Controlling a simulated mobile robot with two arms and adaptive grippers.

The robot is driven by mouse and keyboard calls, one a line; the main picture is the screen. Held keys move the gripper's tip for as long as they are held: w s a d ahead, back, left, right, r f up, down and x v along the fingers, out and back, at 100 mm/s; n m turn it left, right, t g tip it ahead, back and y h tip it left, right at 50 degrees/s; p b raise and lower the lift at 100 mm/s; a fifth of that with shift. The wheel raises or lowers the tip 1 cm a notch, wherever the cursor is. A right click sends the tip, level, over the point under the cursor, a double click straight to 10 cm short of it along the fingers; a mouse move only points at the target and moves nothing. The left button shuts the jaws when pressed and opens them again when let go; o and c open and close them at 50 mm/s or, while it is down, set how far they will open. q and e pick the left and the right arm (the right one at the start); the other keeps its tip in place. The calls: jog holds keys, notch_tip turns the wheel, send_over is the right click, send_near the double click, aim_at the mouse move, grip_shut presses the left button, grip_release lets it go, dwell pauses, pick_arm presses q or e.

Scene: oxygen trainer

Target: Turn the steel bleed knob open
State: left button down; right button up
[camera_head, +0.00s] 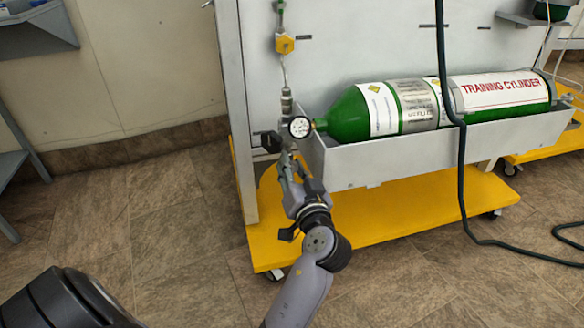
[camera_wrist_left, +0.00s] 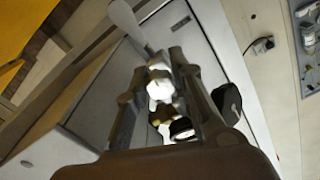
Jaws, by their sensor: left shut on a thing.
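The green training cylinder (camera_head: 348,117) lies in a grey tray, with its regulator and round white gauge (camera_head: 300,127) at its left end. My left gripper (camera_head: 287,163) reaches up to the regulator just below the gauge. In the left wrist view, a bright silver piece (camera_wrist_left: 160,84), which looks like the steel bleed knob, sits between the two fingers of my left gripper (camera_wrist_left: 158,80). The fingers are shut on it. In the head view the fingers and regulator hide the knob. My right gripper is not in view.
A black knob (camera_head: 271,142) sticks out left of the regulator, close to my fingers. The grey tray (camera_head: 400,160) stands above a yellow wheeled base (camera_head: 400,210). A dark hose (camera_head: 461,190) hangs in front of the cylinder. The floor at left is clear.

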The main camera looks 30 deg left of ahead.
pick_arm(q)
jog(key=c, duration=1.4)
grip_release()
